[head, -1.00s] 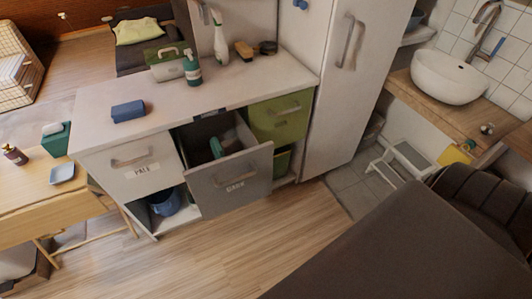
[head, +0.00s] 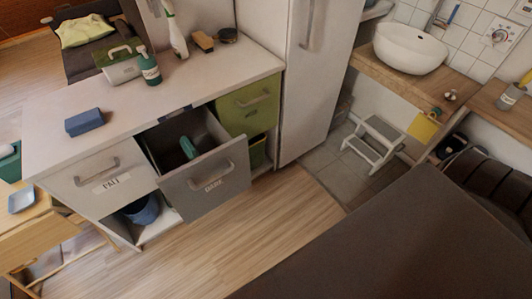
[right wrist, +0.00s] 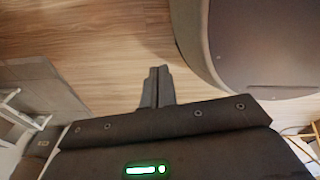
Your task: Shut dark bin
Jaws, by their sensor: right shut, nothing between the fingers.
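The dark bin (head: 207,184) is a grey drawer labelled "DARK" in the middle of the white cabinet. It is pulled out, and a teal bottle (head: 188,147) shows inside it. Its bar handle (head: 212,172) is on the front face. In the right wrist view my right gripper (right wrist: 158,72) is shut and empty, pointing over bare wood floor, with no bin in that view. Neither gripper shows in the head view.
The white "PALE" drawer (head: 98,182) is left of the dark bin and the green drawer (head: 250,101) right, both shut. A blue bucket (head: 141,210) sits in the open shelf below. A step stool (head: 374,143) stands at right. Wood floor (head: 250,220) before the cabinet is clear.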

